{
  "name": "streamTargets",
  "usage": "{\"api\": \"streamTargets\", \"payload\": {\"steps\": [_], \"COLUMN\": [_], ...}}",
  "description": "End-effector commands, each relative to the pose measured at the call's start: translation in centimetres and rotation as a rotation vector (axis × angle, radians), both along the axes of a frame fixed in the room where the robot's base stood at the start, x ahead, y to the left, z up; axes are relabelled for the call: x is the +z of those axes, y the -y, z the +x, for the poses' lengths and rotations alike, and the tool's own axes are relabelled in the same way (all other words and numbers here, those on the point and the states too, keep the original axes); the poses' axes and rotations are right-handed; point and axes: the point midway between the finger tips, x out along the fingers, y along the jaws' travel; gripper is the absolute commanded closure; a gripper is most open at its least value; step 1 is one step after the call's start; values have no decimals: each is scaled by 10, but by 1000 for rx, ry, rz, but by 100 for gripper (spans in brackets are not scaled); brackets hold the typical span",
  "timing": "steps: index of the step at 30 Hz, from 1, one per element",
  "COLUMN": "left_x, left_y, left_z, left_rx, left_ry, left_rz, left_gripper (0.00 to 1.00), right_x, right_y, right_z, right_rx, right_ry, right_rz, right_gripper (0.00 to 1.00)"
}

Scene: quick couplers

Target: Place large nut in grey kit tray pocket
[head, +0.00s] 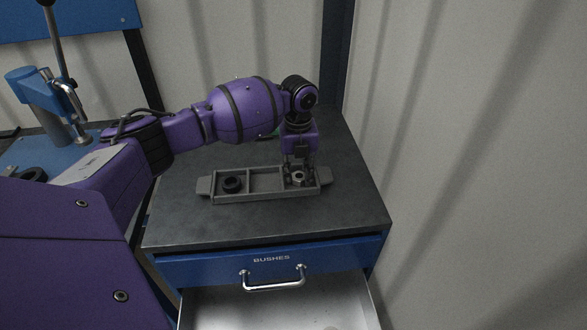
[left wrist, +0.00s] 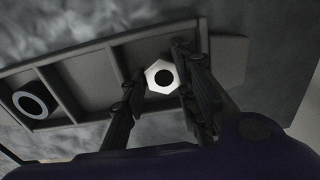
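The grey kit tray (head: 265,170) lies on the dark bench top and has three pockets in a row. The large nut (head: 298,178) is in the right-hand pocket; it also shows as a bright hexagon with a dark hole in the left wrist view (left wrist: 161,77). My left gripper (head: 299,173) points down over that pocket, its fingers on either side of the nut. In the left wrist view the fingertips (left wrist: 160,70) stand apart, wider than the nut, so the gripper looks open. My right gripper is not in view.
A black ring (head: 232,185) sits in the tray's left pocket; the middle pocket is empty. Below the bench top, a drawer (head: 275,306) labelled BUSHES stands open. A blue lever press (head: 45,100) is at the far left. Corrugated walls (head: 460,150) close the back and right.

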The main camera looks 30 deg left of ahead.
Motion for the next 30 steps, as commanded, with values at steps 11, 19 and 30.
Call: {"api": "streamTargets", "payload": {"steps": [11, 19, 30], "left_x": [5, 51, 116], "left_y": [0, 0, 0], "left_z": [0, 1, 1], "left_rx": [0, 0, 0], "left_ry": [1, 5, 1], "left_rz": [1, 0, 0], "left_gripper": [67, 67, 67], "right_x": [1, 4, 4], "right_y": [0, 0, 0], "right_z": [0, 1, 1], "right_rx": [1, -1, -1], "right_ry": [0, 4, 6], "right_rz": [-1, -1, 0], "right_gripper": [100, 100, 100]}}
